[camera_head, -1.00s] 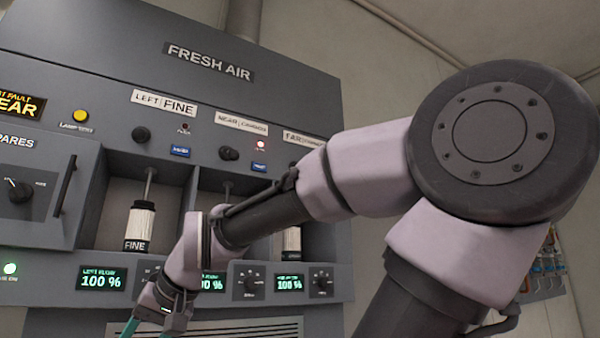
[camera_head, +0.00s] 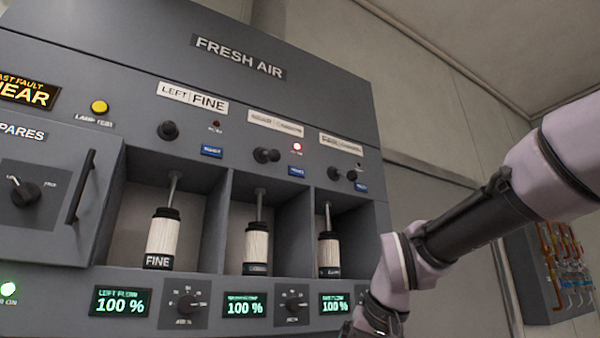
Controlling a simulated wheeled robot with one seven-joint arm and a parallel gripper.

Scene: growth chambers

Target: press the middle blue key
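Three small blue keys sit in a row on the grey FRESH AIR panel, one above each bay. The left blue key (camera_head: 212,151) is under the LEFT FINE label. The right blue key (camera_head: 361,187) is above the right bay. My arm comes in from the right.
Below the keys, three open bays hold white cartridges, the left one (camera_head: 163,238) marked FINE. Black knobs (camera_head: 168,130) stick out near the keys. Green displays (camera_head: 245,305) read 100 %. A door handle (camera_head: 80,186) stands out at left. Pipes (camera_head: 560,255) are at far right.

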